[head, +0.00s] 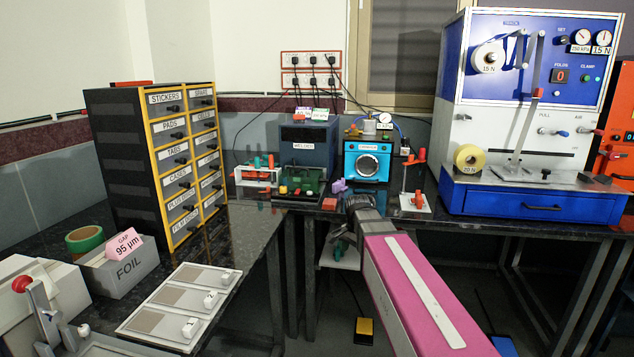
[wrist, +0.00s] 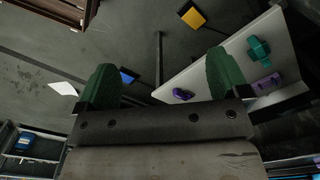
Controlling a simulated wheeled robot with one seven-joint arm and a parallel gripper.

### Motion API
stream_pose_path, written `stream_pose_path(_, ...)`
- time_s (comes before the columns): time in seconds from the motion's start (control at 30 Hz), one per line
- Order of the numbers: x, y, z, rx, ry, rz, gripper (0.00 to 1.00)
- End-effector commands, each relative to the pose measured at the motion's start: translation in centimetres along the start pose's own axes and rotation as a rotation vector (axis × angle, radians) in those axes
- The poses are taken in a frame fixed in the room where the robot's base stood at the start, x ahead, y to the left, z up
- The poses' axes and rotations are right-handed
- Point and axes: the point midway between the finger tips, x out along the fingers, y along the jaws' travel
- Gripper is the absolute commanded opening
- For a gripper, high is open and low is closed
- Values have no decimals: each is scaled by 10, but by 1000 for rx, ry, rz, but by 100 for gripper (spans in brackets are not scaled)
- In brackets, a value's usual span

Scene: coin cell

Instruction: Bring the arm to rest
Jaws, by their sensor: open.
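My arm (head: 415,290), pink with a pale strip, reaches from the lower right of the head view toward the middle. My gripper (head: 343,240) is small and dark at its far end, partly hidden, in front of the bench edge. In the wrist view my gripper (wrist: 164,82) has two green fingers spread wide apart.
A teal piece (wrist: 258,50) and purple pieces (wrist: 182,95) show by the panel. A dark bench (head: 258,225) carries a labelled drawer cabinet (head: 135,165), a blue machine (head: 366,162) and a small white stand (head: 415,200). A large blue-white press (head: 480,120) stands right. Floor pedals (head: 363,328) lie below.

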Motion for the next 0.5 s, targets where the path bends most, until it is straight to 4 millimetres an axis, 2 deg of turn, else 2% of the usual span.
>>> stream_pose_path(0.03, 17, 18, 5, -68, -3, 4, 94)
stream_pose_path(0.2, 66, 59, 13, -334, -4, 4, 94)
stream_pose_path(0.4, 113, 106, 27, -629, -4, 2, 94)
stream_pose_path(0.5, 129, 123, 33, -743, -3, 1, 94)
